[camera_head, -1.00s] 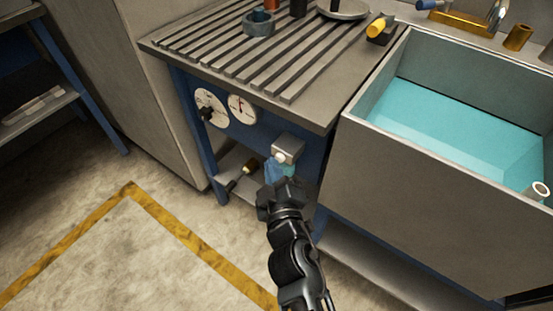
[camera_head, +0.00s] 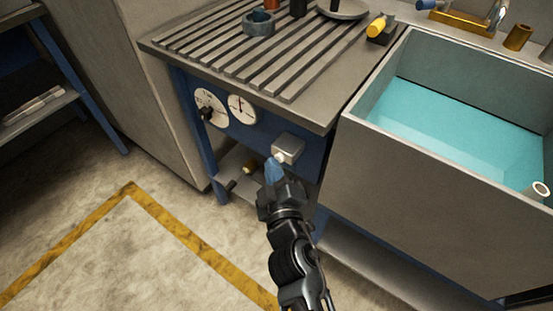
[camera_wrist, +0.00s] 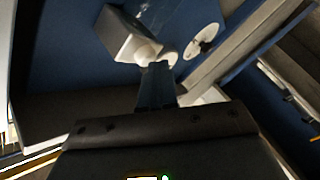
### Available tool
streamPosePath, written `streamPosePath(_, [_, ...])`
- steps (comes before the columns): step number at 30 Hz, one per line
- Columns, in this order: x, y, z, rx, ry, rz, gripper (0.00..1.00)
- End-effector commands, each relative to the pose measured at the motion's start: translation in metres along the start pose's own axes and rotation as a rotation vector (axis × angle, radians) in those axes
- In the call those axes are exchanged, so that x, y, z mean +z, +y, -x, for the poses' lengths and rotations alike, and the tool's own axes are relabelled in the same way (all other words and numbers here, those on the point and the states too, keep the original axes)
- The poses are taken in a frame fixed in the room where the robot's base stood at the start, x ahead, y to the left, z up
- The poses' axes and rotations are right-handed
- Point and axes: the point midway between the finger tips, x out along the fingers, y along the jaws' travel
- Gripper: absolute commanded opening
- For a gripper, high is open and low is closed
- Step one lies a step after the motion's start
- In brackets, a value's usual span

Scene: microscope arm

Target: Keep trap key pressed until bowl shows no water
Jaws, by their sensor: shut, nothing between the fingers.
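The sink bowl (camera_head: 352,105) at the right holds turquoise water (camera_head: 465,125). A pale box (camera_head: 289,146) with a round white button on its front, likely the trap key, is mounted on the blue panel under the draining bench. The box (camera_wrist: 125,32) and the button (camera_wrist: 147,52) also show in the wrist view. My gripper (camera_head: 272,165) is shut and empty, its blue fingertips just below the button. In the wrist view the fingertips (camera_wrist: 157,70) overlap the button's lower edge; I cannot tell whether they touch it or whether it is pressed in.
Two round dials (camera_head: 242,109) sit on the panel left of the box. The slatted bench top (camera_head: 320,110) overhangs my gripper. The floor (camera_head: 130,255) at left is clear.

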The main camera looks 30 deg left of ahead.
Motion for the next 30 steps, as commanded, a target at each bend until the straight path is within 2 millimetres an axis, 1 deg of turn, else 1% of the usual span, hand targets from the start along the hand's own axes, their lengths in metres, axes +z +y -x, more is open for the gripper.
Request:
streamPosePath(8, [-0.001,-0.003,0.004,0.001,-0.001,0.0,0.0])
streamPosePath(16, [-0.008,-0.009,0.012,0.0,0.0,0.0,0.0])
streamPosePath(26, [-0.01,-0.01,0.013,0.0,0.0,0.0,0.0])
streamPosePath(30, [-0.012,-0.016,0.019,-0.001,0.0,0.001,0.0])
